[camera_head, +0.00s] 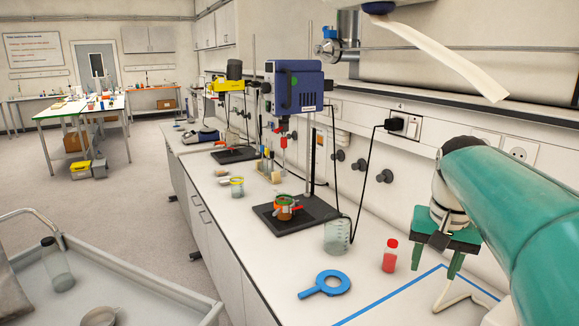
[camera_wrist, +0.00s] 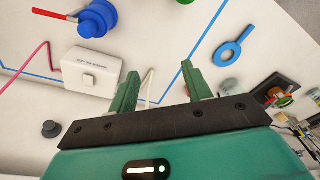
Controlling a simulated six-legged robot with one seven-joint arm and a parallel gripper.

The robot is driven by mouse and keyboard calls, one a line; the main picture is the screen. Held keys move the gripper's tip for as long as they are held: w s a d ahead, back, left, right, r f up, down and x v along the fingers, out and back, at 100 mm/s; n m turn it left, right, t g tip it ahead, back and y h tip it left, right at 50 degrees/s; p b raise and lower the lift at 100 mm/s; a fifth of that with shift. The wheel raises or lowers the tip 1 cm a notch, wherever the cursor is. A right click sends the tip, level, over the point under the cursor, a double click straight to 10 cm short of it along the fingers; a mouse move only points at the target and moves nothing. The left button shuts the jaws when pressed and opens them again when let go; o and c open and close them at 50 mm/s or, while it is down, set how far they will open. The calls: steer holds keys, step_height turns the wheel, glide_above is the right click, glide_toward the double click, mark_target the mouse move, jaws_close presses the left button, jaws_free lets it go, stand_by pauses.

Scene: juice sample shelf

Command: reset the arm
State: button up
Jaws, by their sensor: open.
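My gripper (camera_head: 447,260) is at the right in the head view, above the white bench, with its green fingers pointing down. In the wrist view my gripper (camera_wrist: 158,88) shows two green fingers spread apart with nothing between them. The fingers look clear of the bench things. A small red-capped bottle (camera_head: 390,255) stands upright on the bench to the left of my gripper in the head view. Part of the bench behind my arm is hidden.
A blue ring with a handle (camera_head: 325,284) lies on the bench; it also shows in the wrist view (camera_wrist: 232,50). A glass beaker (camera_head: 337,236) and a stirrer stand (camera_head: 295,212) stand farther back. A white box (camera_wrist: 93,72) and a blue object (camera_wrist: 97,18) lie near my gripper.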

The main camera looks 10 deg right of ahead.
steer(key=s+a+f+n+t, duration=0.2)
steer(key=s+a+f+n, duration=0.1)
steer(key=s+a, duration=0.3)
steer(key=s+a+f+n+t, duration=0.2)
steer(key=s+a+f, duration=0.4)
steer(key=a, duration=0.4)
steer(key=shift+f+n+y, duration=0.2)
steer(key=shift+n+y, duration=0.1)
steer(key=shift+n, duration=0.3)
steer(key=shift+c, duration=1.4)
steer(key=shift+w, duration=0.1)
steer(key=shift+d, duration=0.2)
